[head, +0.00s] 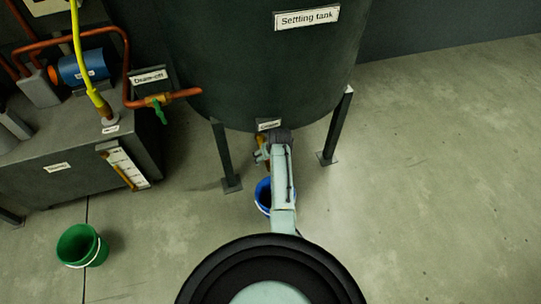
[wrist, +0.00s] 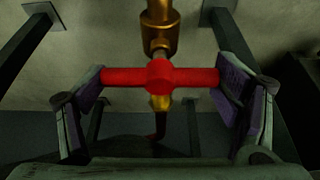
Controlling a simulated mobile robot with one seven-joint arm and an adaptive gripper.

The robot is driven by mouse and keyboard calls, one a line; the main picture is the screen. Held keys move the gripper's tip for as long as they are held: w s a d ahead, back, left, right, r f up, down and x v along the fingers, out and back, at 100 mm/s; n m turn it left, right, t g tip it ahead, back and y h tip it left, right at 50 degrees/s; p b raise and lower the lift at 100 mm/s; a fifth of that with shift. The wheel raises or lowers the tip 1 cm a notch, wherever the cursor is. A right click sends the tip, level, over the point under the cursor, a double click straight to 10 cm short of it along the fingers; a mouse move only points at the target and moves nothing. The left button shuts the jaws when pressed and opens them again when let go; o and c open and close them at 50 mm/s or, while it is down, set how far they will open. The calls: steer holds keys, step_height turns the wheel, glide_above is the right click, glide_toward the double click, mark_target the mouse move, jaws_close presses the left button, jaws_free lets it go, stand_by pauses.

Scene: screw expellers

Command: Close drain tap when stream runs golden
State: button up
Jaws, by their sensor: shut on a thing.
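In the wrist view the red T-shaped tap handle (wrist: 160,76) lies crosswise between the purple-padded fingers of my gripper (wrist: 161,84). The fingers are shut on its two ends. The brass valve body (wrist: 160,35) shows behind the handle. A thin dark reddish strand (wrist: 160,126) shows below it; I cannot tell whether it is liquid or a spout, and no golden colour is clear. In the head view my arm reaches to the tap under the settling tank (head: 262,70) and hides most of it. A blue bucket (head: 263,190) stands below, partly hidden by my arm.
Tank legs (head: 337,127) stand on both sides of the tap. At left a bench (head: 60,170) carries pipes, a blue motor (head: 82,68) and a draw-off valve with a green handle (head: 159,111). A green bucket (head: 82,246) stands on the floor. Floor at right is clear.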

steer(key=o, duration=1.1)
steer(key=v, duration=1.2)
